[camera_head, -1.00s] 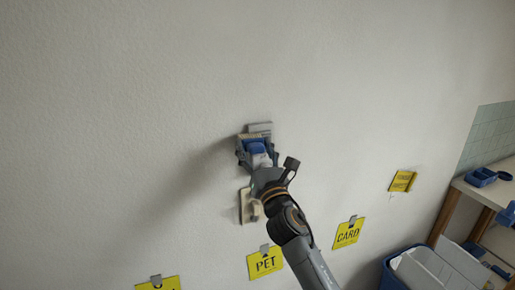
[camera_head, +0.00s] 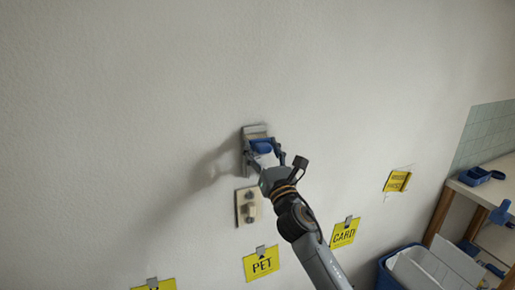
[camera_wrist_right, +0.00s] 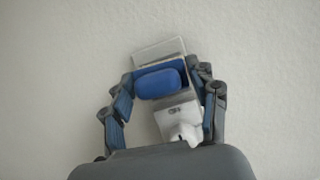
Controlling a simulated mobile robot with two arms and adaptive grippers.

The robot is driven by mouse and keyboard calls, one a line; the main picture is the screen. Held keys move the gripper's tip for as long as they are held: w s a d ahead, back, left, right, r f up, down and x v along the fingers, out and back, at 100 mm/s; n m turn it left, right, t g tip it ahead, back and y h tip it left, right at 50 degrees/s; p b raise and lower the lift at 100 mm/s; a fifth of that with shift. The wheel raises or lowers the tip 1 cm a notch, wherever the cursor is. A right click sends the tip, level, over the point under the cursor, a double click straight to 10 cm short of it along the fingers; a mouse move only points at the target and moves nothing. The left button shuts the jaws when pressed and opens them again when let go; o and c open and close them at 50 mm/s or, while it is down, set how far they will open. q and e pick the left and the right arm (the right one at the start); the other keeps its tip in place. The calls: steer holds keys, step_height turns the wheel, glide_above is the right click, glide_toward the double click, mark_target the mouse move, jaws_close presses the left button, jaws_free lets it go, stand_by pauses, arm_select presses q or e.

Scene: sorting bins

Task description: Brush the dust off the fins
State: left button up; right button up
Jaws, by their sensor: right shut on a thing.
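My right gripper (camera_head: 263,157) is up at the wall, its fingers closed around a blue and white thing (camera_head: 262,146), which looks like the brush. In the right wrist view its rounded blue part (camera_wrist_right: 160,83) sits between the fingers, with a white part (camera_wrist_right: 178,121) below. A grey box-like fixture (camera_head: 254,131) is on the wall just above and behind it. Its pale top edge shows in the wrist view (camera_wrist_right: 158,50). Fins and dust cannot be made out, nor whether the held thing touches the fixture. My left gripper is not in view.
A beige switch plate (camera_head: 248,207) is on the wall below the gripper. Yellow signs, PET (camera_head: 261,264) and CARD (camera_head: 344,233) among them, hang lower. A blue bin (camera_head: 385,270) and a shelf with blue items (camera_head: 478,177) stand right. The upper wall is bare.

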steer(key=shift+w+d+f, duration=0.1)
steer(key=shift+w+d, duration=0.15)
steer(key=shift+d, duration=0.3)
steer(key=shift+a, duration=0.1)
steer(key=shift+s+a, duration=0.25)
steer(key=shift+a, duration=0.25)
steer(key=shift+s+a, duration=0.2)
steer(key=shift+a, duration=0.3)
steer(key=shift+s+a+r, duration=0.15)
steer(key=shift+s+a, duration=0.05)
steer(key=shift+a, duration=0.3)
steer(key=shift+s+a+r, duration=0.1)
steer(key=shift+s+a, duration=0.1)
steer(key=shift+a, duration=0.25)
